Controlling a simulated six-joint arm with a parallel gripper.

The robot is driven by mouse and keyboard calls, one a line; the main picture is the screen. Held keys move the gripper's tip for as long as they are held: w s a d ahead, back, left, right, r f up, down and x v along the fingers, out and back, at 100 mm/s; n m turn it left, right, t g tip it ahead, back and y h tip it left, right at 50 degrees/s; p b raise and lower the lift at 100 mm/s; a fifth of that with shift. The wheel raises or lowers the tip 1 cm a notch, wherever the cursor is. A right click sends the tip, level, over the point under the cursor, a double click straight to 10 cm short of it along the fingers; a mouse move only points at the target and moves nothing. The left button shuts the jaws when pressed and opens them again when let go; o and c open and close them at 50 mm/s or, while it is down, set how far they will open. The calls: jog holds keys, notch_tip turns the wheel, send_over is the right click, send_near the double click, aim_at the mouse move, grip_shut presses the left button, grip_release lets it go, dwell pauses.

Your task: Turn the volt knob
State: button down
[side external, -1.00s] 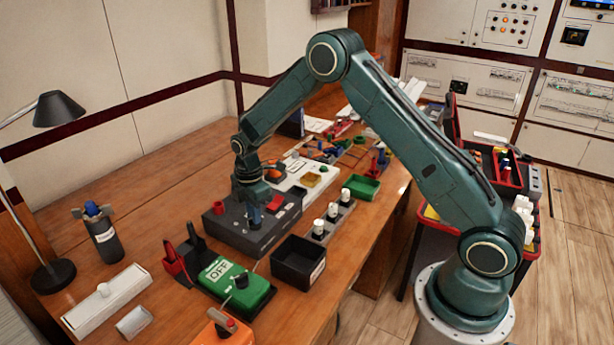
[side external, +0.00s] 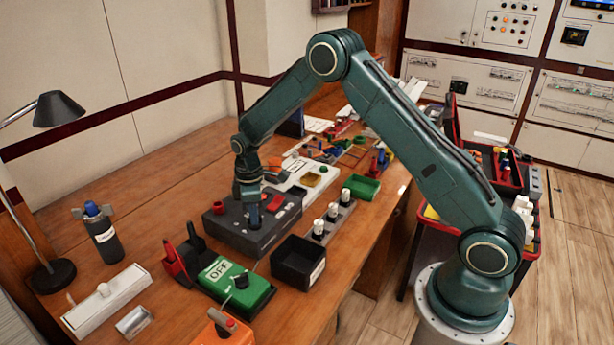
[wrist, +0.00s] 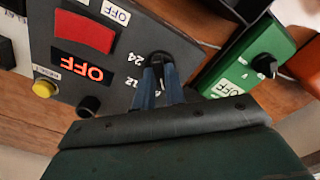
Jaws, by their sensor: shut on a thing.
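The volt knob (wrist: 158,58) is a black knob on the dark grey control box (wrist: 120,62), beside the printed numbers 24 and 12. My gripper (wrist: 160,80) has its two blue fingers shut on this knob, one on each side, and they partly hide it. In the side external view my gripper (side external: 253,218) points down onto the top of the grey box (side external: 222,225). The knob is hidden there behind the fingers.
The box also carries a red switch (wrist: 84,31), a yellow button (wrist: 45,88) and another black knob (wrist: 88,106). A green OFF box (side external: 240,288), a black bin (side external: 290,268) and a rack of white-capped pegs (side external: 332,222) stand close by.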

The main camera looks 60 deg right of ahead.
jog(key=m, duration=1.3)
jog(key=shift+m, duration=0.3)
dwell(0.3)
jog(key=c, duration=1.5)
grip_release()
jog(key=shift+o, duration=0.2)
jog(key=shift+r, duration=0.15)
notch_tip(320, 180, up, 14)
